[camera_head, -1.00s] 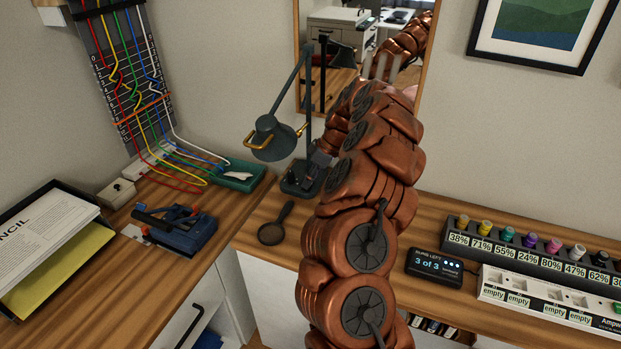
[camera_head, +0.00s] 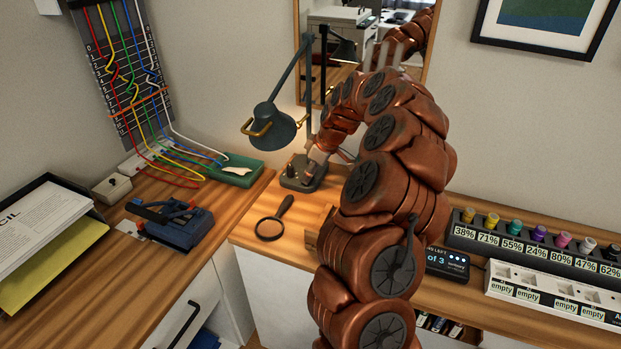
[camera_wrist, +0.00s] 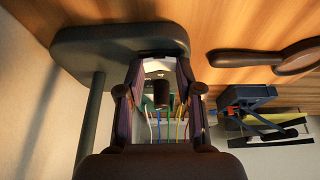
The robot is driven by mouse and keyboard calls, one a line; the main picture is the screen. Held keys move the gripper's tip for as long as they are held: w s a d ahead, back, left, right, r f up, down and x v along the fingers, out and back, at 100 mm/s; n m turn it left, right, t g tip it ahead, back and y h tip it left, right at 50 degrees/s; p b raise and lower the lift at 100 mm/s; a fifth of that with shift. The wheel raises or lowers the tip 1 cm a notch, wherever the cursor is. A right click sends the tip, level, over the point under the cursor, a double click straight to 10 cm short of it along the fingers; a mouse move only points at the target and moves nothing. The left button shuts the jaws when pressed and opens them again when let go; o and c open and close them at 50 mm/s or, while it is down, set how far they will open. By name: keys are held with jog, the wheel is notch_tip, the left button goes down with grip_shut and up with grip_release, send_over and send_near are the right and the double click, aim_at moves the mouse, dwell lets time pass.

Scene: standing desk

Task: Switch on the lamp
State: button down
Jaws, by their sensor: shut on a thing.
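The desk lamp stands in the corner of the wooden desk in the head view. Its dark green shade (camera_head: 272,124) with a brass-coloured handle hangs from a jointed arm over its dark base (camera_head: 291,183). My gripper (camera_head: 313,170) is low at the right of the base, its tips partly hidden by my arm. In the wrist view the lamp base (camera_wrist: 105,50) and post are at the upper left. My gripper (camera_wrist: 160,88) has a short dark knob (camera_wrist: 162,93) between its fingers, beside the base.
A magnifying glass (camera_head: 273,220) lies in front of the lamp. A green tray (camera_head: 238,172) and a blue device (camera_head: 180,224) are to the left. A mirror (camera_head: 425,60) stands behind. Labelled racks (camera_head: 540,245) are at the right.

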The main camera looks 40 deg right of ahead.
dwell(0.3)
jog(key=c, duration=0.8)
grip_release()
jog(key=shift+o, duration=0.2)
jog(key=v, duration=1.2)
jog(key=shift+a, duration=0.3)
jog(key=shift+s, duration=0.15)
